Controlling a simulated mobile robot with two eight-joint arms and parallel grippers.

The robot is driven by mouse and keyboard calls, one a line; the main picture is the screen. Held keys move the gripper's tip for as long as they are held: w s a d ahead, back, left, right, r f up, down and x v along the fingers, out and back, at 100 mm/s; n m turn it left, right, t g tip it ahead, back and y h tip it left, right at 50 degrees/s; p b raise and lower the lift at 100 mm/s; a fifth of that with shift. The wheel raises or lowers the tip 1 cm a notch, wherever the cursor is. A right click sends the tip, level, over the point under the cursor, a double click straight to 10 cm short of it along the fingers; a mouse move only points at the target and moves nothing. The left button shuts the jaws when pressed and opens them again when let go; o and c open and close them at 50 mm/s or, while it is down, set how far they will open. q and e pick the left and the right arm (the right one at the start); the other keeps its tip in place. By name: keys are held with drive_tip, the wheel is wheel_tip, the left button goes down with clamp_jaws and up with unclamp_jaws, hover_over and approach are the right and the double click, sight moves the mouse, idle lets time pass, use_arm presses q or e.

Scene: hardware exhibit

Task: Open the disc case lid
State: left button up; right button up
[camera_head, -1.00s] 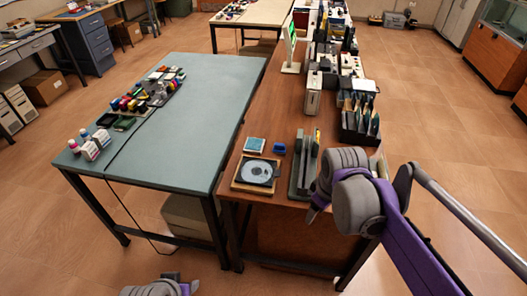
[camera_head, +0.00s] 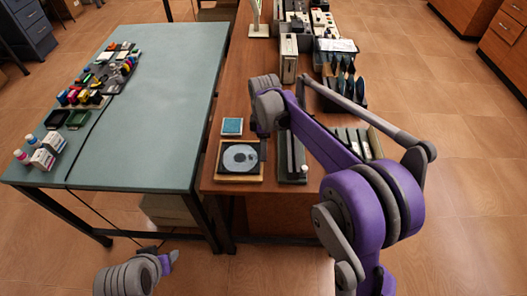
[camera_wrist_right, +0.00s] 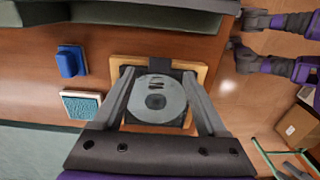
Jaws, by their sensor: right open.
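The disc case (camera_head: 240,158) is dark with a pale grey disc face showing, and it lies flat on a wooden tray (camera_head: 222,178) near the table's front edge. In the right wrist view the disc case (camera_wrist_right: 157,99) lies between and beyond the fingers of my right gripper (camera_wrist_right: 158,78), which is open and empty; I cannot tell its height above the case. The lid looks closed. In the head view my right arm reaches over the table, and its fingers are not clearly visible. My left gripper (camera_head: 160,258) is low at the bottom left, away from the table, its fingers unclear.
A teal pad (camera_head: 232,126) lies behind the case. A blue block (camera_wrist_right: 70,61) shows beside the pad in the wrist view. An upright dark rack (camera_head: 292,155) stands right of the case. The green table (camera_head: 160,100) has bottles and several small items on its left.

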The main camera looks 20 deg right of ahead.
sight(244, 157)
drive_tip(key=shift+f, duration=1.9)
clamp_jaws()
